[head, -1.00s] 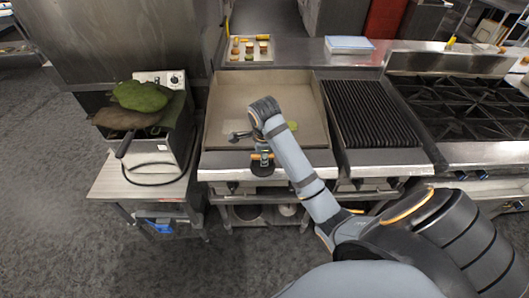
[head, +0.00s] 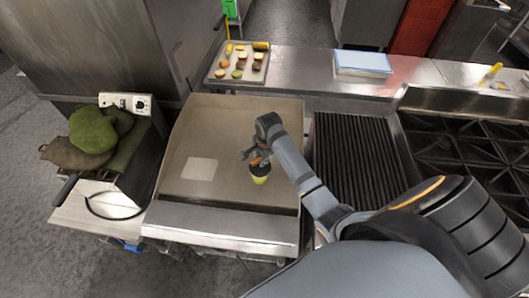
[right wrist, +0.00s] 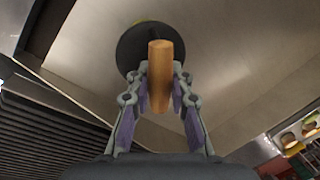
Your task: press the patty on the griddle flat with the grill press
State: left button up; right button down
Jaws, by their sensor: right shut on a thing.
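The griddle (head: 225,130) is a flat steel plate with raised walls at the left of the counter. My right gripper (head: 258,158) is over its right half, shut on the wooden handle of the grill press. The press (head: 258,169) has a round black plate facing down; in the right wrist view its handle (right wrist: 160,75) stands between my fingers (right wrist: 160,98). The patty (head: 260,180), yellow-green, shows at the plate's edge and is mostly hidden under it. Its edge also shows in the right wrist view (right wrist: 150,22). I cannot tell whether press and patty touch. My left gripper is not in view.
A tray (head: 213,76) of several small food pieces stands behind the griddle. A ribbed grill (head: 352,160) and burners (head: 470,150) are to the right.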

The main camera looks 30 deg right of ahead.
jog(key=shift+w+d, duration=0.2)
jog(key=shift+r, duration=0.1)
jog(key=shift+s+a, duration=0.15)
jog(key=shift+a, duration=0.3)
jog(key=shift+a+f, duration=0.1)
jog(key=shift+f, duration=0.3)
jog(key=f, duration=0.3)
jog(key=shift+d, duration=0.3)
jog(key=shift+f, duration=0.5)
jog(key=shift+a+f, duration=0.15)
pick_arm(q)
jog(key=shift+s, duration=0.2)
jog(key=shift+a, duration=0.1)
